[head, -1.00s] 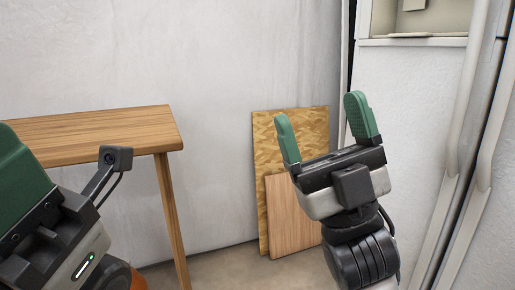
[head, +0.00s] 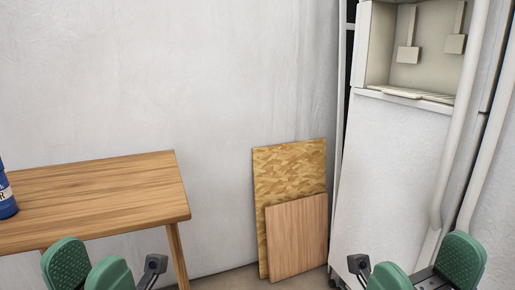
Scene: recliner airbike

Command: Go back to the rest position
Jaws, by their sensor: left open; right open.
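My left gripper (head: 88,268) shows at the bottom left of the head view, in front of the wooden table. Its two green fingers are apart with nothing seen between them. My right gripper (head: 425,270) shows at the bottom right, in front of the white fridge-like unit. Its green fingers are also apart and empty. The lower parts of both grippers and the arms are cut off by the bottom edge of the picture.
A wooden table (head: 100,195) stands at the left with a blue can (head: 5,195) at its edge of view. Two wooden boards (head: 297,235) lean on the grey wall. A white unit (head: 390,160) with a dispenser recess stands at the right. Floor shows between.

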